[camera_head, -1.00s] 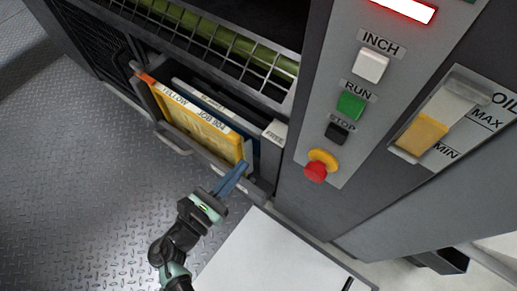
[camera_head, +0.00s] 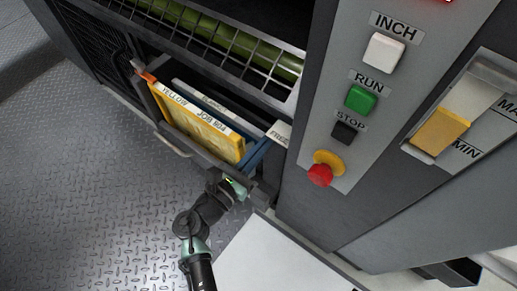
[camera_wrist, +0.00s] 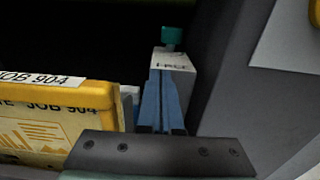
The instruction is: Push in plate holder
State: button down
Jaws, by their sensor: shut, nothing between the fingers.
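The plate holder (camera_head: 171,142) is a dark open tray standing out from the machine at the lower left. It holds a yellow plate (camera_head: 196,122) marked "YELLOW JOB 904", with a bluish-grey plate (camera_head: 215,107) behind it.
A control panel with a white INCH button (camera_head: 384,52), green RUN button (camera_head: 361,99), black STOP button (camera_head: 345,132) and red emergency knob (camera_head: 320,174) stands to the right. A wire grille (camera_head: 235,52) is above the holder. Open tread-plate floor (camera_head: 80,200) lies left.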

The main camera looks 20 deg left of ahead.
jog(key=b+x, duration=0.2)
jog(key=x, duration=1)
jog(key=shift+w+d, duration=0.15)
jog(key=shift+d, duration=0.05)
jog(key=shift+w+r, duration=0.2)
